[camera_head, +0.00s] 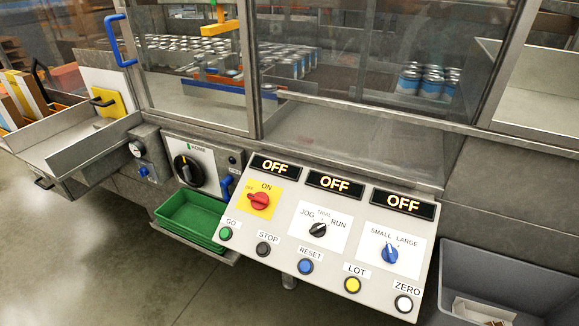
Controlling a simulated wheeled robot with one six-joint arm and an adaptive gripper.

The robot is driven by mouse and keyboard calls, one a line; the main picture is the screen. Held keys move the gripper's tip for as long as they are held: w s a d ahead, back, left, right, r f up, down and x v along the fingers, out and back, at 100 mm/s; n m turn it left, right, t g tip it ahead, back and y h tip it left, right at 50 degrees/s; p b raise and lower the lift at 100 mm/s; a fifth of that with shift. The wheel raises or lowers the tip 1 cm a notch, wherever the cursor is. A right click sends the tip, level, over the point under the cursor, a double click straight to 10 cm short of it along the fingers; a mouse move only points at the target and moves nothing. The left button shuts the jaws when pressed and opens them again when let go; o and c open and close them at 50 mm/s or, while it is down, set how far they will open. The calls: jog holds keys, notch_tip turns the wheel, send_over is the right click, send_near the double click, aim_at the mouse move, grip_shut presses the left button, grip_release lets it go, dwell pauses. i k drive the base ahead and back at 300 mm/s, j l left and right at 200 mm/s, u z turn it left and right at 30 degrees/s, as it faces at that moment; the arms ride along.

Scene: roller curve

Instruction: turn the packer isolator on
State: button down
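A red rotary knob (259,201) sits on a yellow plate (273,189) at the upper left of the sloped control panel (279,238). The plate reads "ON" above the knob, with a smaller word at its left that is too small to read surely. The knob's grip lies roughly sideways, not toward "ON". The display (275,166) above it reads "OFF". No plate on the panel names the packer in readable letters. My gripper is not in view.
Beside the red knob are a black JOG/RUN selector (317,229) and a blue SMALL/LARGE selector (390,253). Several push buttons line the panel's lower edge. A black dial (187,170), green tray (190,219) and grey bin (500,275) flank the panel. Glass guards stand behind.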

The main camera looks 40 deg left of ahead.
aim_at(259, 200)
jog(key=u, duration=1.25)
